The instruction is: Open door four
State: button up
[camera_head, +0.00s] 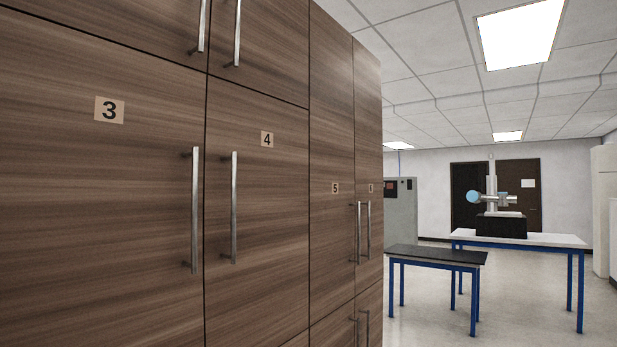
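Door four (267,210) is a brown wood-grain cabinet door with a small "4" label (267,139) near its top. It is shut, flush with the doors around it. Its vertical metal bar handle (234,208) is on the door's left edge. Door three (100,200), with a "3" label, is directly to its left and is also shut; its handle (194,210) stands close beside the handle of door four. My gripper does not show in the head view.
Narrow door five (332,230) and another narrow door stand to the right, both shut. Upper doors with handles are above. A dark-topped table (437,255) and a white table (520,239) with a black-based device (501,224) stand beyond. Grey floor shows around them.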

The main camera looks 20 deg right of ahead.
aim_at(256, 191)
jog(key=i+l+z, duration=0.1)
jog(key=i+z, duration=0.2)
jog(key=i, duration=0.3)
jog(key=i+u, duration=0.15)
jog(key=i, duration=0.45)
jog(key=i+l+u, duration=0.25)
jog(key=i+l, duration=0.1)
jog(key=l, duration=0.1)
